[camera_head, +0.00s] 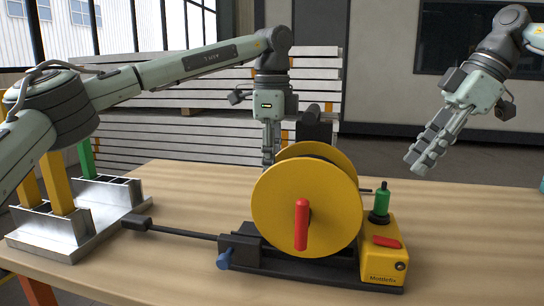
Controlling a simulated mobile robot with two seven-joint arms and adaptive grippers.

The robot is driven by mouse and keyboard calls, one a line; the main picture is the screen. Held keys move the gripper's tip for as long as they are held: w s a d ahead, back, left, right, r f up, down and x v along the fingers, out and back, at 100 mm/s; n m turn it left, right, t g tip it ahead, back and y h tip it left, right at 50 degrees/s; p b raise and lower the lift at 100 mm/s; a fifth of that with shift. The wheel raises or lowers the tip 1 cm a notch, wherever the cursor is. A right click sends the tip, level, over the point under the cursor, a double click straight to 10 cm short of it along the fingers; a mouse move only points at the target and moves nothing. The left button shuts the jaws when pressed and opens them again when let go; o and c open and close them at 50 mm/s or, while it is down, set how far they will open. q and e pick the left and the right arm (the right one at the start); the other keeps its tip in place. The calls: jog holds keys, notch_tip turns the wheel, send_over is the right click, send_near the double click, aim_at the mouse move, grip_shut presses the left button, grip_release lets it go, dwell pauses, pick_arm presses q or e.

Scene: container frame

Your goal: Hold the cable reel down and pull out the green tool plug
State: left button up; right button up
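The cable reel, a yellow drum (275,205) with a red handle, stands on a black base on the table. The green tool plug (381,201) stands upright in a black collar on the yellow box (382,262) at the reel's right. My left gripper (268,158) points down just behind the reel; the drum hides part of it, so its opening and any contact are unclear. My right gripper (421,158) hangs in the air above and right of the plug, pointing down-left, apart from it. Its fingers look close together, but their gap is unclear.
A metal rack (55,232) with yellow posts and a green post stands at the table's left. A black rod (180,231) reaches left from the reel base. The wooden table (475,235) is clear at right. Stacked pale boards stand behind.

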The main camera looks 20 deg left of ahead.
aim_at(389, 190)
pick_arm(q)
jog(key=shift+c, duration=0.6)
grip_shut()
pick_arm(e)
jog(key=shift+o, duration=0.3)
jog(key=shift+o, duration=1.3)
jog(key=shift+a, duration=0.15)
jog(key=shift+o, duration=0.8)
jog(key=a+h, duration=0.2)
jog(key=a+f+h, duration=0.1)
jog(key=a+h, duration=0.1)
jog(key=shift+s+a, duration=0.1)
jog(key=shift+a, duration=0.15)
jog(key=shift+a+h, duration=0.5)
jog(key=shift+h, duration=0.4)
